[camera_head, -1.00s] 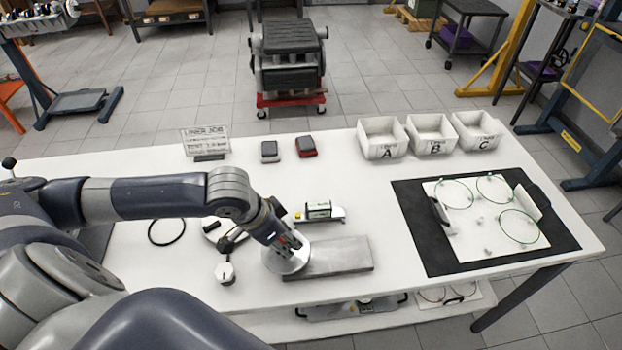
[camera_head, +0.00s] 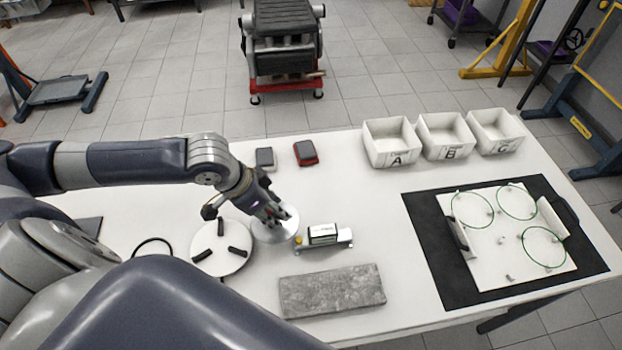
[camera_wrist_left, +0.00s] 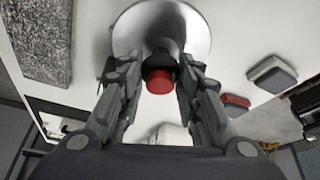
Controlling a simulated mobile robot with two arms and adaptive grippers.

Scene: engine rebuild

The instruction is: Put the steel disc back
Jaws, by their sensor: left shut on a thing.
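The steel disc (camera_head: 268,234) is a shiny round plate; in the left wrist view (camera_wrist_left: 192,28) it has a black knob with a red end (camera_wrist_left: 160,80). My left gripper (camera_head: 276,212) is shut on this knob, with a finger on each side in the left wrist view (camera_wrist_left: 160,88). The disc is just right of a white round plate with three black pads (camera_head: 206,268). I cannot tell whether the disc touches the table. A grey rectangular slab (camera_head: 332,291) lies bare in front. My right gripper is not in view.
A small device with a yellow knob (camera_head: 323,240) stands close right of the disc. A black-and-grey block (camera_head: 265,159) and a red one (camera_head: 305,153) lie behind. Bins A (camera_head: 390,155), B and C stand back right. A black mat (camera_head: 430,250) lies right.

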